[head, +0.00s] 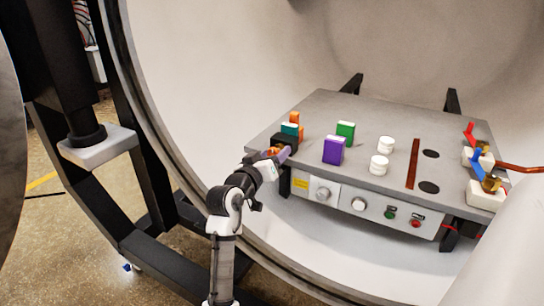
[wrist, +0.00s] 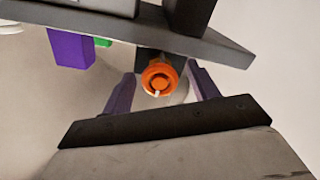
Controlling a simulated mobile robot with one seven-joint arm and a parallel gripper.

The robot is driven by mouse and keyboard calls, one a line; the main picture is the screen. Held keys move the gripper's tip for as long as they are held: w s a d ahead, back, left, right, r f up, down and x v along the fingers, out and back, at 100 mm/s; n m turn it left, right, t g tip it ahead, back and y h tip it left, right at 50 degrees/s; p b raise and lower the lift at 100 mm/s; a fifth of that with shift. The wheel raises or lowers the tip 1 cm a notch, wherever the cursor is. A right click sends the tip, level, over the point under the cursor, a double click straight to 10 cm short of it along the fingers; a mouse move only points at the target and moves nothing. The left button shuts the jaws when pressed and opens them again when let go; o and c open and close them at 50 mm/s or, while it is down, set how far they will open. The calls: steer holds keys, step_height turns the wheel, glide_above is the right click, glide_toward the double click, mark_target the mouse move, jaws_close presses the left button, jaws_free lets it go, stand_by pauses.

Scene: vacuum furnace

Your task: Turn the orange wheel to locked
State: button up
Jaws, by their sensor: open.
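The orange wheel (wrist: 161,76) shows face-on in the wrist view, on a dark mount under the edge of the grey table. A short pale mark on it points downward. In the head view it is mostly hidden by my gripper at the table's left front corner. My gripper (wrist: 161,84) is open, with one finger on each side of the wheel and a visible gap on both sides. It also shows in the head view (head: 277,156). I cannot tell whether the fingertips reach around the wheel or stop short of it.
Purple (head: 334,150), green (head: 346,132) and teal (head: 290,130) blocks and white cylinders (head: 379,165) stand on the grey table (head: 320,108). A front panel (head: 360,205) holds knobs and buttons. The round chamber rim (head: 170,150) curves close to my arm. Red and blue levers (head: 477,164) stand at right.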

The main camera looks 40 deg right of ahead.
steer(key=shift+a, duration=0.1)
steer(key=b+v, duration=0.1)
steer(key=v, duration=1.2)
steer(key=shift+a+b, duration=0.3)
steer(key=shift+s, duration=0.1)
